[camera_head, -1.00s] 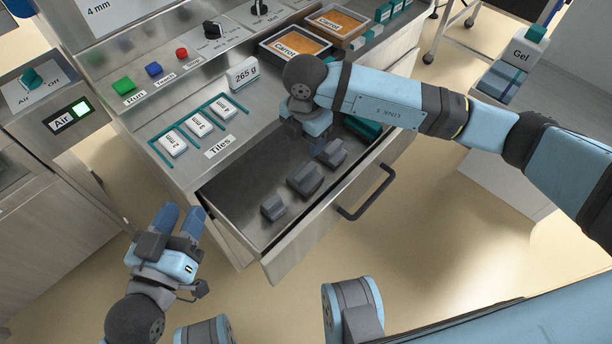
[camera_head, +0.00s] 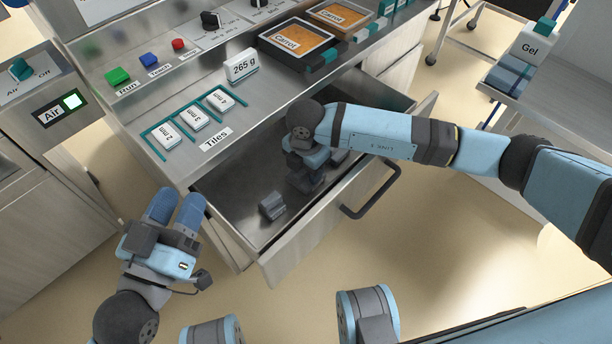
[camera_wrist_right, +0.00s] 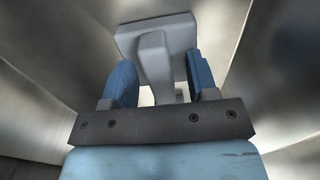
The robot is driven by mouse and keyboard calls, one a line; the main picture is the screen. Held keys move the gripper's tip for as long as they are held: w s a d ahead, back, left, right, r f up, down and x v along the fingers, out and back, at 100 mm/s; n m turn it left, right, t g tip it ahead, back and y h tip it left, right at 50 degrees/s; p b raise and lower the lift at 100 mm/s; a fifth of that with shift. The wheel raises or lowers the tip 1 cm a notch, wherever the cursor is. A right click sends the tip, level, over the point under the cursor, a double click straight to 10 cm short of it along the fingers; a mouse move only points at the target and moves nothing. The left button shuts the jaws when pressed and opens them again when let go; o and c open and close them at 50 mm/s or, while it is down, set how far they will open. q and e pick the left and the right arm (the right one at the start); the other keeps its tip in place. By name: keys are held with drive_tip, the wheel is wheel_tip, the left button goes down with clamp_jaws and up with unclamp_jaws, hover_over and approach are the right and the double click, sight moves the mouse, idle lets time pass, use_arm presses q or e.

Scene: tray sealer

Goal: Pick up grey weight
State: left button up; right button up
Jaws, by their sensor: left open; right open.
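In the right wrist view a grey weight (camera_wrist_right: 140,38) with a raised grip lies between the two blue fingers of my right gripper (camera_wrist_right: 160,65), which is open. The fingers stand on either side of the grip; I cannot tell if they touch it. In the head view my right gripper (camera_head: 306,182) is down in the open drawer and hides most of this weight. A smaller grey weight (camera_head: 272,206) lies in the drawer to the left, and another (camera_head: 338,157) is partly hidden behind the gripper. My left gripper (camera_head: 176,208) is open and empty, outside the drawer at left.
The drawer (camera_head: 232,203) is pulled out, with a black handle (camera_head: 370,190) on its front. The drawer's left end has bare floor.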

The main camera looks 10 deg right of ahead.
clamp_jaws()
drive_tip(key=shift+r, duration=0.1)
drive_tip(key=shift+r, duration=0.1)
